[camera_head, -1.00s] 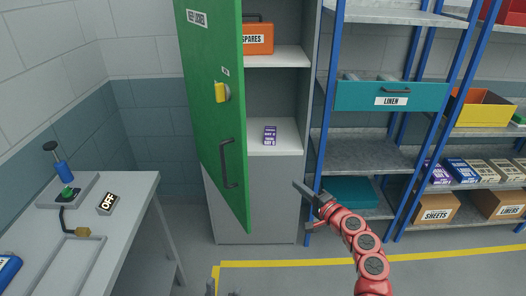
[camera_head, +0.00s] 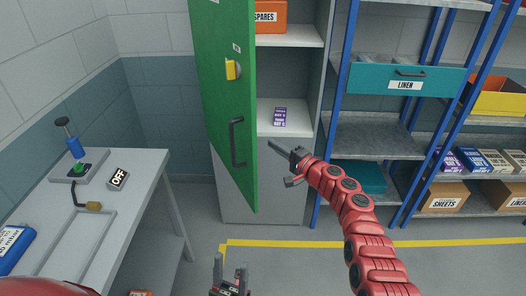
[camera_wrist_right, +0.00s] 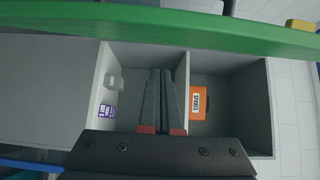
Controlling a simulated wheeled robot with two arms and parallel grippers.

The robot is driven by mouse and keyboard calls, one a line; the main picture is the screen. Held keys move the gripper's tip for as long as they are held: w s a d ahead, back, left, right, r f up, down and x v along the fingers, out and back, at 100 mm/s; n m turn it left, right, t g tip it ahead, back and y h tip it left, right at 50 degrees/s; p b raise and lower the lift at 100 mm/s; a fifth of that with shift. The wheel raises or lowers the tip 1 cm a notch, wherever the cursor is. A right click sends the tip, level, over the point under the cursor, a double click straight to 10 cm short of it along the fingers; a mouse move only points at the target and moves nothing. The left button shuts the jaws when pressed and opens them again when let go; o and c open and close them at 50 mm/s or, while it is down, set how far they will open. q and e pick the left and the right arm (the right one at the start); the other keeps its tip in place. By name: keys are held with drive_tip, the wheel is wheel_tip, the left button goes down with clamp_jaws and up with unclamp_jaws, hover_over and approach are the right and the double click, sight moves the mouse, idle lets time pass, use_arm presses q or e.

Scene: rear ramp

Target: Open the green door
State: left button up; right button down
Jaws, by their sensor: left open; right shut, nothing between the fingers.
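The green door (camera_head: 219,105) stands partly open, swung out from a grey cabinet (camera_head: 262,185) in the head view. It has a dark handle (camera_head: 237,142) and a yellow latch (camera_head: 232,70). My right gripper (camera_head: 274,148) is shut and empty, just right of the door's free edge, in front of the cabinet opening. In the right wrist view the shut fingers (camera_wrist_right: 160,95) point into the shelves, and the door's green band (camera_wrist_right: 200,28) crosses the top. My left gripper (camera_head: 230,270) is open and empty, low in front of the door.
An orange SPARES box (camera_head: 270,18) and a small purple box (camera_head: 280,117) sit on the cabinet shelves. A blue-framed rack (camera_head: 376,135) stands close to its right. A grey table (camera_head: 118,205) is at left. Floor (camera_head: 320,268) ahead is clear, with a yellow line.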

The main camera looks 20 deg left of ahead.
drive_tip(key=s+a+p, duration=0.1)
drive_tip(key=p, duration=0.1)
drive_tip(key=s+a+p, duration=0.1)
drive_tip(key=a, duration=0.1)
drive_tip(key=shift+s+a+p, duration=0.15)
drive_tip(key=shift+a+p, duration=0.05)
drive_tip(key=shift+p, duration=0.15)
